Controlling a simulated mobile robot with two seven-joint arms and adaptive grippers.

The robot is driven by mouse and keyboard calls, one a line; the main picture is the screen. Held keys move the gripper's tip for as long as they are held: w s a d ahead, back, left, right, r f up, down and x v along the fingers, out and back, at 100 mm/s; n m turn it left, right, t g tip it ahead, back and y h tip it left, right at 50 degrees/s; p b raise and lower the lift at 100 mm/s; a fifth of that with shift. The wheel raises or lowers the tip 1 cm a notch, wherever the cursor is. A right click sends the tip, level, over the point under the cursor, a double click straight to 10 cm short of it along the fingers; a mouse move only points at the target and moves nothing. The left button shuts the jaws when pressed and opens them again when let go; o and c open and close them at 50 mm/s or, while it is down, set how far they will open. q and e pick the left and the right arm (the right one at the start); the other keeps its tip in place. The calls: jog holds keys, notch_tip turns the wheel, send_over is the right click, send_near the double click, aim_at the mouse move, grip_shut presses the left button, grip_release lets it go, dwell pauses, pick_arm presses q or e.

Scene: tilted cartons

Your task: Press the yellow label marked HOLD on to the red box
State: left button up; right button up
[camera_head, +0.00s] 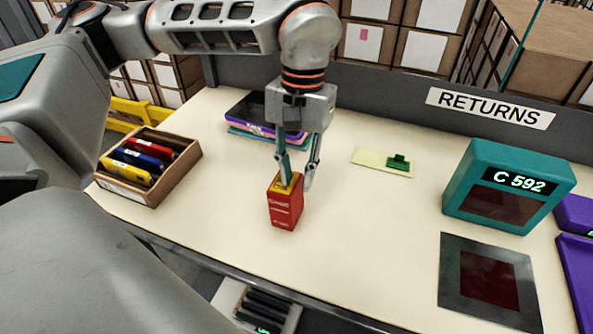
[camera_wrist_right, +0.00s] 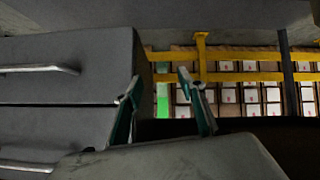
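The red box (camera_head: 285,211) stands upright near the middle of the counter. A yellow patch (camera_head: 285,185), apparently the label, lies on its top; its print is too small to read. My left gripper (camera_head: 297,185) points down at the box top with its fingers apart. One finger is over the yellow patch and hides part of it; I cannot tell whether it touches. The other finger is beside the box's right upper edge. My right gripper (camera_wrist_right: 160,77) is open and empty in the right wrist view, away from the counter.
A wooden tray (camera_head: 177,179) with coloured cases is at left. Behind the gripper lies a dark and purple stack (camera_head: 249,113). A green piece sits on a pale yellow card (camera_head: 369,157). A teal display unit (camera_head: 462,186) and dark plate (camera_head: 455,282) are at right. Counter between is clear.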

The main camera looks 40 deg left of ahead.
pick_arm(q)
notch_tip(320, 180, up, 12)
jog(key=w, duration=0.2)
notch_tip(320, 180, up, 6)
jog(key=p, duration=0.8)
send_over(300, 178)
pick_arm(e)
notch_tip(300, 178, up, 7)
jog(key=a, duration=0.1)
jog(key=shift+y, duration=0.3)
jog(key=shift+f, duration=0.25)
pick_arm(q)
jog(key=shift+s+f, duration=0.1)
pick_arm(e)
jog(key=shift+r, duration=0.1)
